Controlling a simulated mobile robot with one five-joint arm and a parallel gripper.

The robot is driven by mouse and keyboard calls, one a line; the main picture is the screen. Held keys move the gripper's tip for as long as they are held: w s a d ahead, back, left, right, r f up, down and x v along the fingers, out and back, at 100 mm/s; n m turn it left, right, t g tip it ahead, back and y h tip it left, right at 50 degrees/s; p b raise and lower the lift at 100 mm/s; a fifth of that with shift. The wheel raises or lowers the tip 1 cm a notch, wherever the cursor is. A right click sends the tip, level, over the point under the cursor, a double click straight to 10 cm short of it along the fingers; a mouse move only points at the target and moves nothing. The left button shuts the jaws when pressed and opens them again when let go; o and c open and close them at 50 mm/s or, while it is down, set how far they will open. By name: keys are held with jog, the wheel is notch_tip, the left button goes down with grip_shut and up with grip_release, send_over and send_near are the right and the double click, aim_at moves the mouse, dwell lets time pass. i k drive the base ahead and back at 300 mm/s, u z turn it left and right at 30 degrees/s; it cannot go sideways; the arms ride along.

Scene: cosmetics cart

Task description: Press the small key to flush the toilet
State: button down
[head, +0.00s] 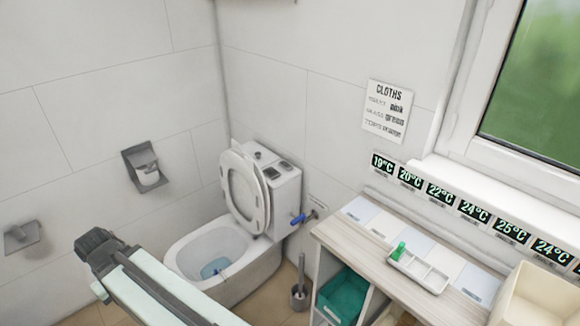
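The white toilet (262,262) stands in the corner with its seat and lid (244,190) raised against the tank. Bluish water shows in the bowl. The tank top (264,164) carries small grey and dark fittings: a round one (258,155) at the back and two flat dark ones (271,172) (285,165) nearer the front. They are too small for me to tell which is the small key. My arm reaches in from the bottom edge, left of the toilet and apart from the tank. A dark joint is at its far end. I see no gripper fingers.
A paper holder (146,167) and another grey fixture (22,236) are on the left wall. A toilet brush (299,290) and a blue valve handle (298,219) are beside the toilet. A shelf unit (345,232) with a tray (418,270) and teal bin (342,297) stands right.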

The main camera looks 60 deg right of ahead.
aim_at(286, 166)
jog(key=z, duration=0.1)
jog(key=i, duration=1)
jog(key=u, duration=0.05)
